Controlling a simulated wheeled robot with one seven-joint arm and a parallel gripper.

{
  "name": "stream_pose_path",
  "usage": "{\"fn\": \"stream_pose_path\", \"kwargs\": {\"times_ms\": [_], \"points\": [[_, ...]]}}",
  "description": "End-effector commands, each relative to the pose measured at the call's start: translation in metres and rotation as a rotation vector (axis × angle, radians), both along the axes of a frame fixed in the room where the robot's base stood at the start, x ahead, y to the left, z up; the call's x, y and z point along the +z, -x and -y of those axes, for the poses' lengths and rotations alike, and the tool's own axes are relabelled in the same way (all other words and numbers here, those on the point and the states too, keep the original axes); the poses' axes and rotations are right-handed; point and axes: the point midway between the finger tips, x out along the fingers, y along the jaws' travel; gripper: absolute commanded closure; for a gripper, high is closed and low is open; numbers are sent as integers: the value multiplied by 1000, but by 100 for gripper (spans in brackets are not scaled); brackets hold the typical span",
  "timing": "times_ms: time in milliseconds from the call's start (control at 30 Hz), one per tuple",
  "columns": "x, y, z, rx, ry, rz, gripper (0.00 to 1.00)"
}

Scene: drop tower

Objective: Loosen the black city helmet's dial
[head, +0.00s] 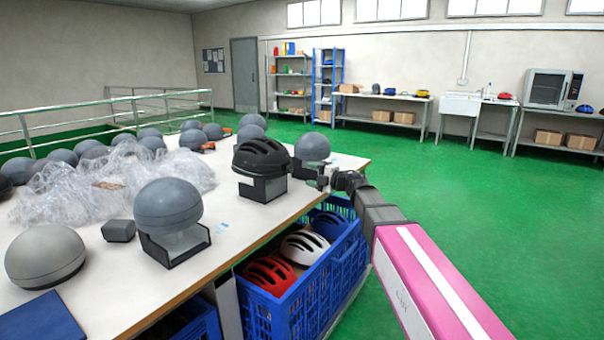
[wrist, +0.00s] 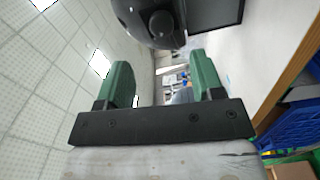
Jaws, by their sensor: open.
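The black helmet (head: 260,155) sits on a stand (head: 263,189) near the table's right edge in the head view. My gripper (head: 322,180) is just to its right, small in that view. In the wrist view the helmet's dark shell (wrist: 135,12) is at the top, with a round black dial (wrist: 161,24) on it. My gripper (wrist: 164,72) shows there with two green fingers spread apart and nothing between them. The dial appears beyond the fingertips, and I see no contact with it.
A blue crate (head: 318,281) holding red and white helmets stands beside the table (head: 110,264). Grey headforms (head: 168,204) and crumpled clear plastic (head: 110,187) take up much of the tabletop. The green floor (head: 440,205) to the right is clear.

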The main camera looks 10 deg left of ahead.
Motion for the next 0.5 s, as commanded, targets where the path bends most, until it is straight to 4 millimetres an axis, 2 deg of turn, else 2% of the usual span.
{"fn": "stream_pose_path", "kwargs": {"times_ms": [100, 200, 500], "points": [[0, 6, 14, -2, 0, 0, 39], [0, 8, 19, -1, 0, 0, 39], [0, 8, 21, 0, 0, 0, 39]]}}
